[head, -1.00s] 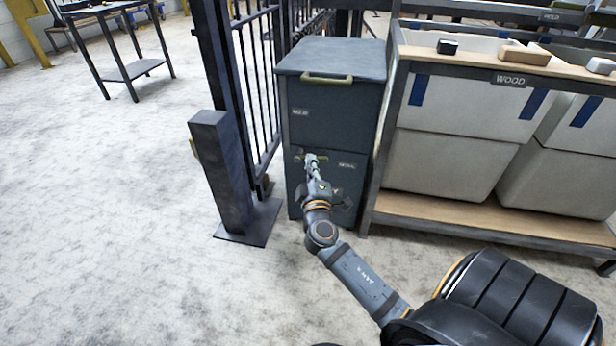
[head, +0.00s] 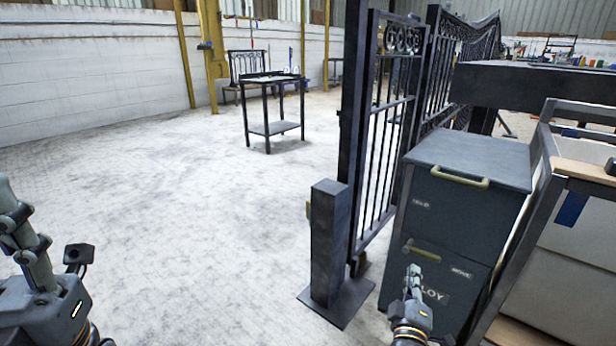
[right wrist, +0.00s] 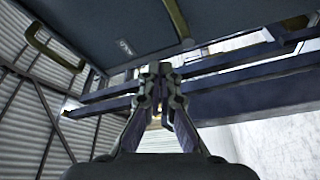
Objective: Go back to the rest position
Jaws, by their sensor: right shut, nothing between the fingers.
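My right gripper (head: 413,275) is in front of the lower drawer of a dark two-drawer cabinet (head: 458,215) in the head view. Its fingers are together and hold nothing. In the right wrist view the closed fingertips (right wrist: 160,75) point up towards the dark underside or face of the cabinet (right wrist: 130,25). I cannot tell the exact gap to it. My left gripper (head: 18,225) shows at the left edge of the head view, over open floor and partly cut off, so its opening is unclear.
A black post on a flat base (head: 328,245) stands left of the cabinet, beside a black barred gate (head: 385,130). A rack with white bins (head: 575,260) is close on the right. A small table (head: 270,80) stands far back. The floor at left is clear.

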